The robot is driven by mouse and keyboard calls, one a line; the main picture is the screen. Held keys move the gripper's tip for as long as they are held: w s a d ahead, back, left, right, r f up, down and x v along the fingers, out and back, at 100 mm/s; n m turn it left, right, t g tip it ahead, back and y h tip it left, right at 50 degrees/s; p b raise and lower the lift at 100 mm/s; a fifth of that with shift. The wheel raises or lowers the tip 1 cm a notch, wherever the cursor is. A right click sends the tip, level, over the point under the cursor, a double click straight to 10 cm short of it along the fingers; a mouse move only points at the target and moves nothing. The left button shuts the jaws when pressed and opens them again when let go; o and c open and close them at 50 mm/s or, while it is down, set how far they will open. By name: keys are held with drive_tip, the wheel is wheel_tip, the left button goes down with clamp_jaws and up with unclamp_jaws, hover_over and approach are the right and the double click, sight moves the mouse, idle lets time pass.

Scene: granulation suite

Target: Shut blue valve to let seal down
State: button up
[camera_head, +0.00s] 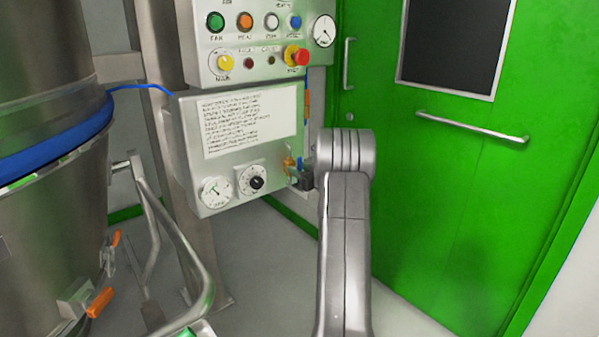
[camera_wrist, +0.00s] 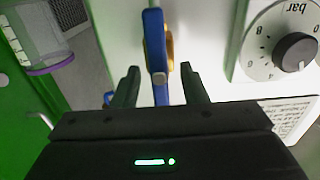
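The blue valve handle (camera_wrist: 154,40) stands upright in the wrist view, in front of a brass valve body (camera_wrist: 169,52). My gripper (camera_wrist: 160,68) is open, with one dark finger on each side of the handle. A gap shows on both sides, so neither finger appears to touch it. In the head view my gripper (camera_head: 304,179) is at the right side of the lower panel box, and the brass fitting (camera_head: 289,163) shows beside it. My wrist hides most of the valve there. A blue band (camera_head: 55,146) runs around the steel vessel at left.
The lower panel box (camera_head: 180,150) carries a text plate, a gauge (camera_head: 215,192) and a black knob (camera_head: 257,183), close to my gripper. A control panel (camera_head: 245,20) with buttons and a red stop button hangs above. A green door (camera_head: 450,180) stands behind at right.

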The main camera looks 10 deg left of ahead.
clamp_jaws()
